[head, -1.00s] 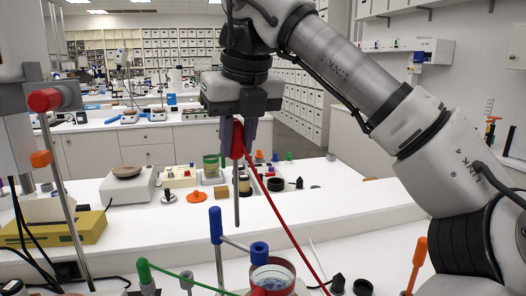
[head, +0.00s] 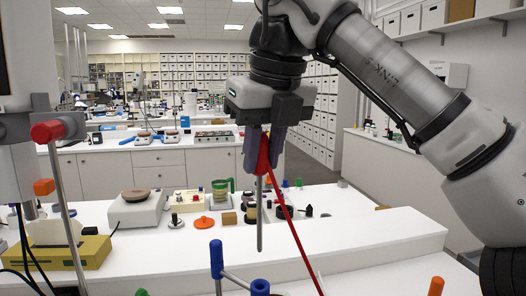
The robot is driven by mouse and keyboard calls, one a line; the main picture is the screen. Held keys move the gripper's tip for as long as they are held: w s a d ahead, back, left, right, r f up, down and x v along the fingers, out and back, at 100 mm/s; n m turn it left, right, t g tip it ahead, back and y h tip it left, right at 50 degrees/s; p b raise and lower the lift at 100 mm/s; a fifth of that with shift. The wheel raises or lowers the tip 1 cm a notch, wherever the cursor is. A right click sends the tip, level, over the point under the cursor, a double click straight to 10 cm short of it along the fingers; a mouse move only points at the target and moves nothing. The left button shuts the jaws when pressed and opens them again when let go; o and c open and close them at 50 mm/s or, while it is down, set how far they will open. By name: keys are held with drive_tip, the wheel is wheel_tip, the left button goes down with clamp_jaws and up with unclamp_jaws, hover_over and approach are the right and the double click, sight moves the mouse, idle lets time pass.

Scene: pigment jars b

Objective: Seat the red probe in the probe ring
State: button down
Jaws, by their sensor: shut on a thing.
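The red probe (head: 263,158) has a red handle, a thin grey rod pointing straight down and a red cable running down to the right. My gripper (head: 264,150) is shut on its handle and holds it upright in the air. A blue ring-like piece (head: 260,287), which looks like the probe ring, shows at the bottom edge on an arm from a blue-topped stand (head: 216,258). The rod's tip appears above this piece in the picture, with a gap between them. The lower part of the ring and what is under it are cut off by the frame.
An orange-topped post (head: 436,286) stands at the lower right. A red-capped rod (head: 47,131) rises at the left. On the bench behind are a balance (head: 137,208), a yellow box (head: 82,252), an orange piece (head: 203,222) and several small jars.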

sight(261, 199)
drive_tip(key=shift+f+b, duration=1.8)
drive_tip(key=shift+f, duration=1)
drive_tip(key=shift+p, duration=0.7)
